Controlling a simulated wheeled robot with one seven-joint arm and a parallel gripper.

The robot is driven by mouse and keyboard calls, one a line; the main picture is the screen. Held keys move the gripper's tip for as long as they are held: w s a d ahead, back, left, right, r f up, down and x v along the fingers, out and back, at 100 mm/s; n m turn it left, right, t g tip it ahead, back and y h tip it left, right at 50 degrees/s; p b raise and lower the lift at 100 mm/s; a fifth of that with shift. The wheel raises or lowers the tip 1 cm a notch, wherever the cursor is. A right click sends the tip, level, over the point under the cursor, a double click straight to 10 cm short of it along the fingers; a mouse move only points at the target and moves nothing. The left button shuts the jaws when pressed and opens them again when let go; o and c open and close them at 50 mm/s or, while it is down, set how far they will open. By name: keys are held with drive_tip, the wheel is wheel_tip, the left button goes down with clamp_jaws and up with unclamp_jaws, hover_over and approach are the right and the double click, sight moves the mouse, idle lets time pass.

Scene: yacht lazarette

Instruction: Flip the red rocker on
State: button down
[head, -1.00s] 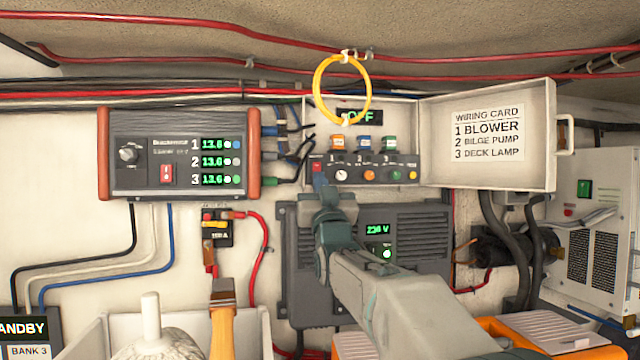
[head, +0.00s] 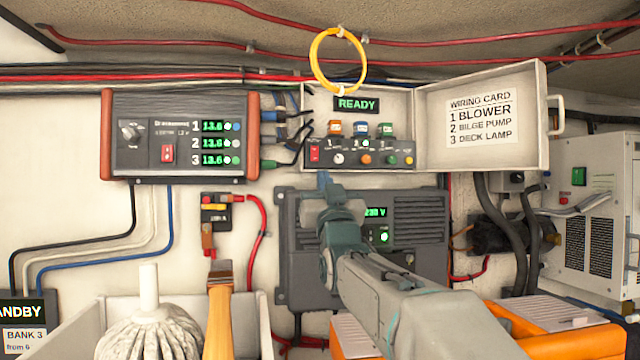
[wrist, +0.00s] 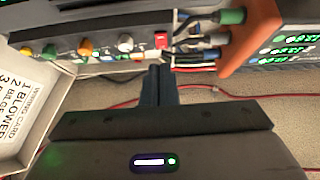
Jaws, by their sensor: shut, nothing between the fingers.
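A small red rocker (head: 315,153) sits at the left end of the dark switch panel (head: 352,160) in the open white box (head: 407,105). The display (head: 357,104) above the panel reads READY in green. My gripper (head: 323,179) is shut and empty, just below the panel and apart from the rocker. In the wrist view the red rocker (wrist: 161,40) is beyond the closed fingertips (wrist: 160,70). A second red rocker (head: 168,153) is on the grey charger (head: 178,185) at the left.
The open lid with a wiring card (head: 485,117) extends to the right of the box. A yellow ring (head: 338,60) hangs above it. A grey inverter (head: 420,235) is on the wall behind my arm. Black and blue cables run between charger and box.

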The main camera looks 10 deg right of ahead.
drive_tip(key=s+f+b, duration=0.2)
drive_tip(key=s+f, duration=0.1)
drive_tip(key=f, duration=0.2)
drive_tip(key=shift+s+a, duration=0.15)
drive_tip(key=shift+s, duration=0.25)
